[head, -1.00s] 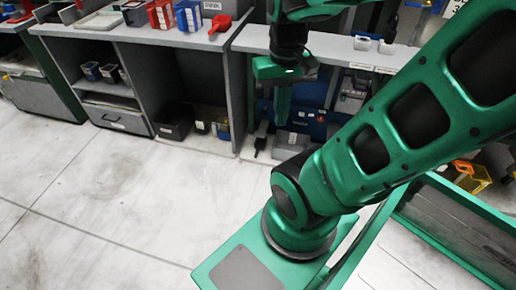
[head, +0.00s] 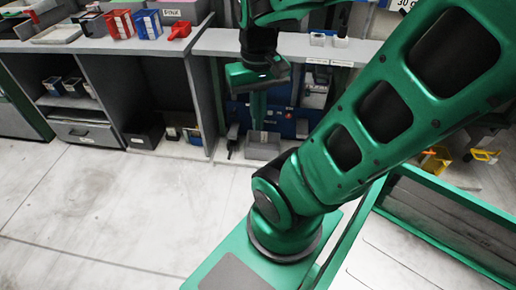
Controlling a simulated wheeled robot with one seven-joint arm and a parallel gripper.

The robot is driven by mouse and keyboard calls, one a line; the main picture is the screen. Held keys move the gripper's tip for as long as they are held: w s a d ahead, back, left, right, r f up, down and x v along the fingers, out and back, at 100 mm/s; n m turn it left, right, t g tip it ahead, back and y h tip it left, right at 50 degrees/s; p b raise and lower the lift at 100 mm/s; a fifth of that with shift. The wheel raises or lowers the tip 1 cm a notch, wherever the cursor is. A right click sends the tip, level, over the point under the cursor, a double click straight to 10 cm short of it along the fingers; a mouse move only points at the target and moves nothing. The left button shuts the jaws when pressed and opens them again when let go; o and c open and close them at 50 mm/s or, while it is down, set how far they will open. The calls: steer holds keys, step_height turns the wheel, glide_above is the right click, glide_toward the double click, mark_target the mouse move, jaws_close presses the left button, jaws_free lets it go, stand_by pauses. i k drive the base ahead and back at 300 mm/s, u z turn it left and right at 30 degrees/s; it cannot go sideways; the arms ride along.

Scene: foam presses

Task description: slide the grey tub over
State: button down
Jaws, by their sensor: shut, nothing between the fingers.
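A small grey tub (head: 263,150) sits low in the bay under the light grey counter, near the floor at its front edge. My gripper (head: 258,122) hangs down in front of the bay, its green fingers pointing down and together, with nothing held. The fingertips end just above or at the tub's upper edge in the picture. I cannot tell whether they touch it. Part of the tub's right side is close to my arm's outline.
A blue case (head: 282,118) stands behind the tub. A dark bin (head: 144,137) is on the lower level to the left. Red (head: 119,23) and blue (head: 148,23) boxes stand on the counter. A green-rimmed tray (head: 440,183) is at right. The floor at left is clear.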

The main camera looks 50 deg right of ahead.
mark_target(263, 146)
steer(key=u, duration=0.05)
steer(key=k, duration=1.5)
steer(key=z, duration=0.5)
steer(key=i, duration=1)
steer(key=u, duration=0.05)
